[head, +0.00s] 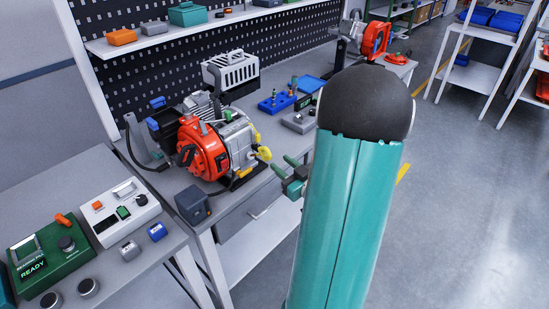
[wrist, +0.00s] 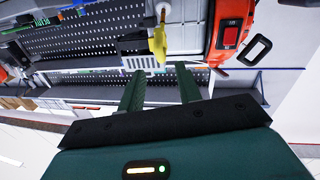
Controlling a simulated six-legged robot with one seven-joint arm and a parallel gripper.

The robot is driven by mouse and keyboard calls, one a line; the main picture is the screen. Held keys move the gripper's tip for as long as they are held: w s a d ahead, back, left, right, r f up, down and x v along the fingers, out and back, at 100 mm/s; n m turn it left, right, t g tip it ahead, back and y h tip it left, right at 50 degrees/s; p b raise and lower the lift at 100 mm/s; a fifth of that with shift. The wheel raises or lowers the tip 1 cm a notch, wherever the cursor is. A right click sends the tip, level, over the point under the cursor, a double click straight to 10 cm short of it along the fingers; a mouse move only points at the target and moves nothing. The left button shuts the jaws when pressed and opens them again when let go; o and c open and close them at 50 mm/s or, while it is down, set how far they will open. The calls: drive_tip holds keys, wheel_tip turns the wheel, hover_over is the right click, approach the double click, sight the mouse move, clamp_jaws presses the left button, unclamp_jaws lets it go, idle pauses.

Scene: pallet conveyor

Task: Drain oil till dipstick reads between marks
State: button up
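The engine (head: 205,150), with an orange-red cover and grey metal body, stands on the workbench in the head view. A yellow handle-like part (head: 264,153) sticks out on its right side; a second yellow part (head: 244,172) sits lower. I cannot tell which is the dipstick or the drain plug. My gripper (head: 280,163) is open and empty, just right of the engine, its two green fingers pointing at it. In the wrist view a yellow part (wrist: 158,45) lies just beyond the gap between the fingers (wrist: 158,72), apart from them. No oil level is readable.
A dark box (head: 193,207) sits at the bench's front edge. A blue tray (head: 278,102) with small parts and a grey device (head: 299,122) stand behind. A side table holds a green panel reading READY (head: 42,265) and a white control box (head: 120,212). The floor (head: 460,210) at right is clear.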

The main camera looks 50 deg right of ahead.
drive_tip(key=s+a, duration=0.1)
drive_tip(key=s, duration=0.6)
drive_tip(key=shift+s, duration=0.4)
drive_tip(key=w+a+r+g+h, duration=0.3)
drive_tip(key=w+a+r+g, duration=0.4)
drive_tip(key=w, duration=0.4)
drive_tip(key=s+a+r+g+y, duration=0.1)
drive_tip(key=s+a, duration=0.3)
drive_tip(key=a, duration=0.4)
drive_tip(key=s+a+r+g+y, duration=0.2)
drive_tip(key=s+a, duration=0.2)
drive_tip(key=a, duration=0.4)
drive_tip(key=s+a+r+g+y, duration=0.2)
drive_tip(key=s+a, duration=0.2)
drive_tip(key=a, duration=0.5)
drive_tip(key=shift+r+y, duration=0.2)
drive_tip(key=shift+y, duration=0.1)
